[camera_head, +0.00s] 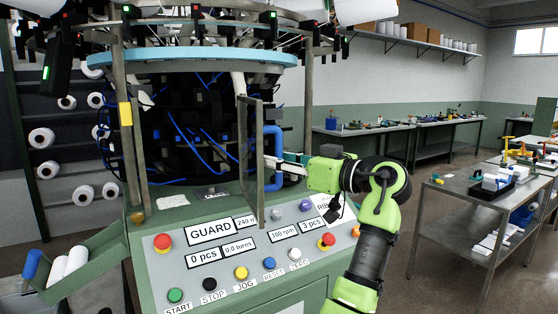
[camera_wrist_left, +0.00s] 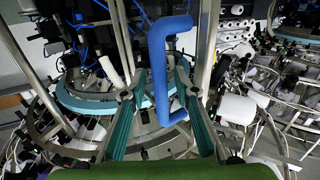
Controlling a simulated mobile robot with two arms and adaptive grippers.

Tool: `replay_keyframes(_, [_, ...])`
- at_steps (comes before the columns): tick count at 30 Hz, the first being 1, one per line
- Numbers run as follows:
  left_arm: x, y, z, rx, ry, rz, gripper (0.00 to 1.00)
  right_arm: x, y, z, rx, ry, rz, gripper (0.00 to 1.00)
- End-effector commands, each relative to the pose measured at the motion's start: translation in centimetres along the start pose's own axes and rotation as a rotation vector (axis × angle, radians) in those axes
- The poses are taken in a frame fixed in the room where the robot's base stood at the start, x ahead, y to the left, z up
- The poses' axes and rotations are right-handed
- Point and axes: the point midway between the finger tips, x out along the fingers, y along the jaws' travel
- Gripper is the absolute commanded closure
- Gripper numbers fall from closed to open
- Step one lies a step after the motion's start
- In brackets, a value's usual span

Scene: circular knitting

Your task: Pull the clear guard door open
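The clear guard door (camera_head: 251,155) shows in the head view as a narrow, grey-framed panel, seen at a steep angle and standing out from the front of the knitting machine. Its blue bar handle (camera_head: 278,155) is on the right side of the frame. My left gripper (camera_head: 272,163) is at the handle's lower half. In the left wrist view the blue handle (camera_wrist_left: 160,70) runs between the two spread green-padded fingers (camera_wrist_left: 160,105), with gaps visible beside it. My right gripper is not in view.
The control panel (camera_head: 205,283) with coloured buttons lies below the door. Thin grey posts (camera_head: 309,100) stand on either side of the machine opening. A metal cart (camera_head: 470,195) with tools is at the right. The floor between the machine and the cart is clear.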

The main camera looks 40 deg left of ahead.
Motion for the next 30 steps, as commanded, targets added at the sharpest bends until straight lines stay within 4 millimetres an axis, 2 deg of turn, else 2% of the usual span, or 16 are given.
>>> replay_keyframes(8, [-0.7, 0.0, -0.1, -0.001, 0.002, 0.001, 0.72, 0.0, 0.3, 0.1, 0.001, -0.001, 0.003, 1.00])
replay_keyframes(11, [-2.0, 0.1, -0.1, 0.000, 0.001, 0.002, 0.72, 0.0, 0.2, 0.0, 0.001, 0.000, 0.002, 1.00])
replay_keyframes(21, [-9.1, 0.1, 0.0, 0.000, 0.001, 0.003, 0.72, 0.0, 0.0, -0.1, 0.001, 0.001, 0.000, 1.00])
replay_keyframes(25, [-10.9, 0.1, 0.0, 0.001, 0.000, 0.002, 0.72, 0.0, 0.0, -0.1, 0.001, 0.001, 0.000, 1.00])
replay_keyframes(30, [-11.9, 0.1, 0.0, 0.000, 0.000, 0.001, 0.72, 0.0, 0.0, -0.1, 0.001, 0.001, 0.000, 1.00])
